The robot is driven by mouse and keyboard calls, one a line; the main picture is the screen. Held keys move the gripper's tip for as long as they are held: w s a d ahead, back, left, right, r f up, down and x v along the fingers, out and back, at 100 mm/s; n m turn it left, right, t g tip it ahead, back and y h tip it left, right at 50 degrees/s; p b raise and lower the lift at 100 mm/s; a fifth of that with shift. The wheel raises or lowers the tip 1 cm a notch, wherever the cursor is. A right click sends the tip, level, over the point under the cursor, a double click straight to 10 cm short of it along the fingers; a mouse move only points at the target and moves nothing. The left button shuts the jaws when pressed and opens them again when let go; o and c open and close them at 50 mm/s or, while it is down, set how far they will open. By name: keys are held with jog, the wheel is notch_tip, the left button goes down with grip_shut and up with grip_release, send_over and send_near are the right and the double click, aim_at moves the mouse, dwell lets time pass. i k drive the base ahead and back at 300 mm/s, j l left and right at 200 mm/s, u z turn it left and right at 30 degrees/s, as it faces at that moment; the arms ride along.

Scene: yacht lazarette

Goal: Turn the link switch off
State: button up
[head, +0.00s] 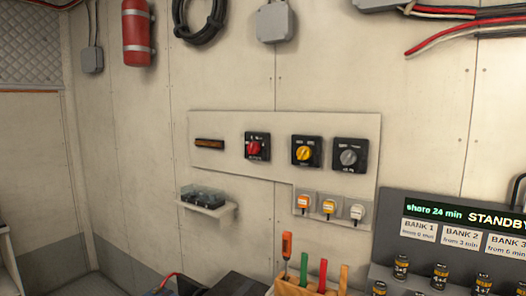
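A pale panel (222,125) on the wall carries three rotary switches on black square plates. The left one has a red knob (255,147), the middle one a yellow knob (303,153), and the right one a grey knob (348,158). Their small labels are too blurred to read, so I cannot tell which is the link switch or how each is set. Below them are three small covered units with an orange part (303,202), a yellow part (328,206) and a white part (356,212). My gripper is not in view.
A small shelf (207,208) with a dark item juts from the wall at left. A tool holder (290,288) with upright handles stands below the panel. A console (425,205) reading STANDBY stands at right. A red extinguisher (137,35) hangs upper left.

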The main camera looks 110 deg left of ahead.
aim_at(304, 152)
jog(key=u, duration=3.05)
jog(key=i+j, duration=0.25)
jog(key=j, duration=0.15)
jog(key=i+j, duration=0.3)
jog(key=j, duration=0.15)
jog(key=i+j, duration=0.25)
jog(key=j, duration=0.15)
